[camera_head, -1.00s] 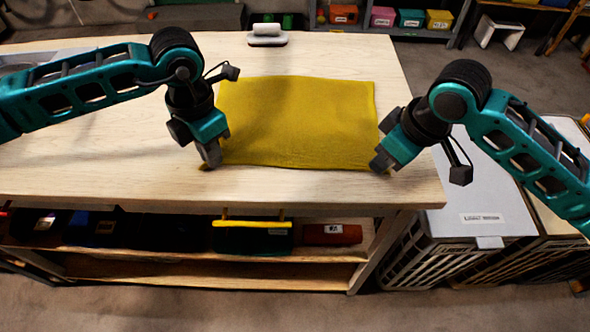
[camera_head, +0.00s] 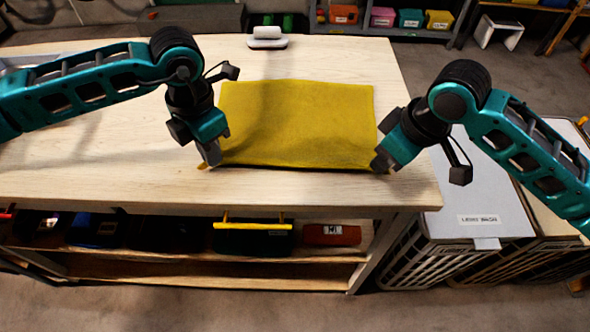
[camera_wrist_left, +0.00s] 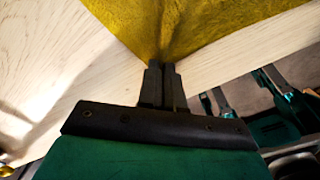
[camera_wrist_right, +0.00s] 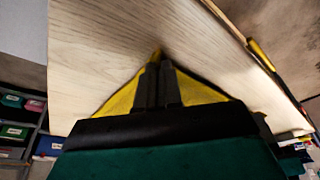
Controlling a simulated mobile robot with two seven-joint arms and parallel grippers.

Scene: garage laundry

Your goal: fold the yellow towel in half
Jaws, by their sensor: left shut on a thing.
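The yellow towel (camera_head: 297,122) lies spread out on the pale wooden table (camera_head: 120,180), with its near edge close to the table's front. My left gripper (camera_head: 210,162) is shut on the towel's near left corner. In the left wrist view the cloth (camera_wrist_left: 165,25) gathers to a point between the closed fingers (camera_wrist_left: 162,68). My right gripper (camera_head: 380,165) is at the near right corner. In the right wrist view its fingers (camera_wrist_right: 156,62) are together with yellow cloth (camera_wrist_right: 120,100) at the tips and on both sides. A thin dark shadow shows under the near edge.
A white and grey object (camera_head: 267,38) stands at the table's back edge, clear of the towel. A lidded crate (camera_head: 478,205) stands right of the table. A shelf below holds a dark toolbox (camera_head: 252,238) and a red box (camera_head: 331,235). The table is bare left of the towel.

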